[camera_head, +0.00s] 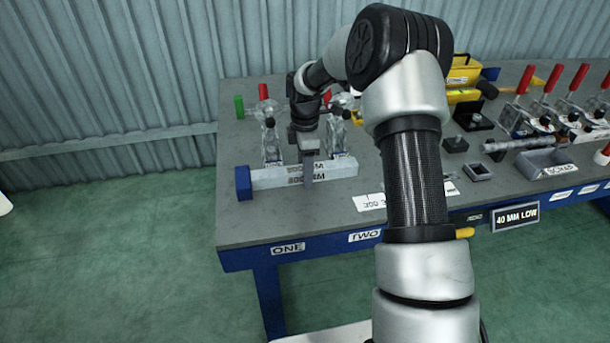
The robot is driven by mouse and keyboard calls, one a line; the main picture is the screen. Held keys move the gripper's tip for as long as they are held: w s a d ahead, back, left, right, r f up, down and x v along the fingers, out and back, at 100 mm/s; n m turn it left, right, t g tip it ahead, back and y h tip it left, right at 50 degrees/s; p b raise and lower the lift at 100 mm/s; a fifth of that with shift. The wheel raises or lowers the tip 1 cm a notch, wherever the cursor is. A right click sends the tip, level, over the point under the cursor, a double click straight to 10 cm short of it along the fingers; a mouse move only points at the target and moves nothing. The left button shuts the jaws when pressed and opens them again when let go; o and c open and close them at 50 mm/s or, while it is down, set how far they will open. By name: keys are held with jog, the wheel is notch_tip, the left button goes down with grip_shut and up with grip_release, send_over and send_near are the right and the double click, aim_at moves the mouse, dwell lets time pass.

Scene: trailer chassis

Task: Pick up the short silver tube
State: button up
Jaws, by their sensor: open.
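A short silver square tube (335,171) with dark lettering lies left to right near the left end of the grey table. A blue block (243,182) is at its left end. My gripper (308,168) points down over the middle of this tube. It is open, with a finger in front of the tube's near face. The other finger is hidden, and I cannot tell whether the gripper touches the tube.
Clear clamps with red handles (263,91) stand just behind the tube. The workbench (237,215) has more red-handled clamps (523,79), a small grey bin (543,163) and a yellow toolbox (463,72) at the right. Its front left corner is clear.

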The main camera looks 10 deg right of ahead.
jog(key=shift+c, duration=0.4)
jog(key=shift+r, duration=0.1)
grip_shut()
jog(key=shift+r, duration=0.1)
